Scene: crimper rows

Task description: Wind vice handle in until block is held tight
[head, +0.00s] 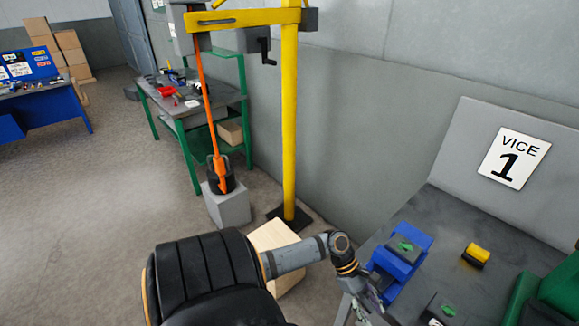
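A blue vice-like body (392,262) stands near the left edge of the grey bench (480,225), by the sign "VICE 1" (514,158). A dark grey block with a green mark (405,248) sits at its top; whether the jaws touch it I cannot tell. No vice handle can be made out. An arm, seemingly my left, reaches in from the lower left. Its gripper (370,303) is beside the blue body's lower left, partly cut off by the picture's bottom edge; its fingers are too unclear to read. My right gripper is not in view.
A yellow and black piece (477,255) lies on the bench. A yellow post (289,120) and a pale wooden box (272,236) stand left of the bench.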

